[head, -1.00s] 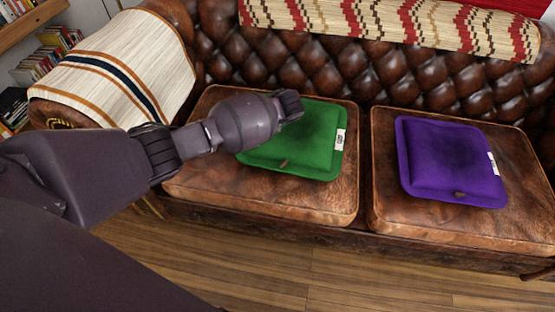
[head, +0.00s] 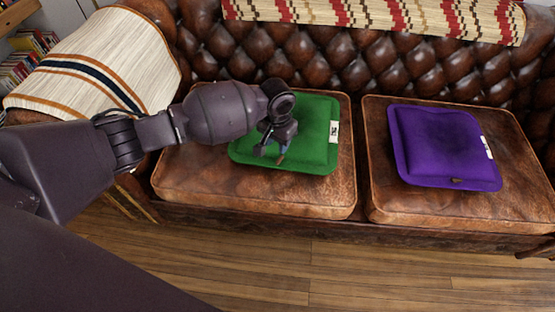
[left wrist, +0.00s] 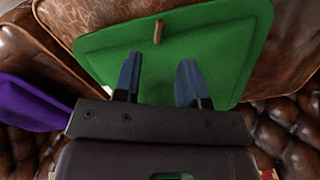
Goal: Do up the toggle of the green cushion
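The green cushion (head: 316,128) lies flat on the left seat of the brown leather sofa, with a white label at its right edge. Its brown wooden toggle (head: 282,158) is at the front edge; it also shows in the left wrist view (left wrist: 158,32). My left gripper (head: 272,152) is over the front part of the cushion. In the left wrist view its two blue fingers (left wrist: 158,80) are apart with nothing between them, and the toggle lies beyond their tips. Whether the toggle sits in a loop cannot be told. My right gripper is not in view.
A purple cushion (head: 445,146) with its own toggle lies on the right seat (head: 400,205). The tufted backrest (head: 335,62) rises behind. A striped woven throw (head: 100,68) covers the left armrest. Wooden floor (head: 330,275) is clear in front.

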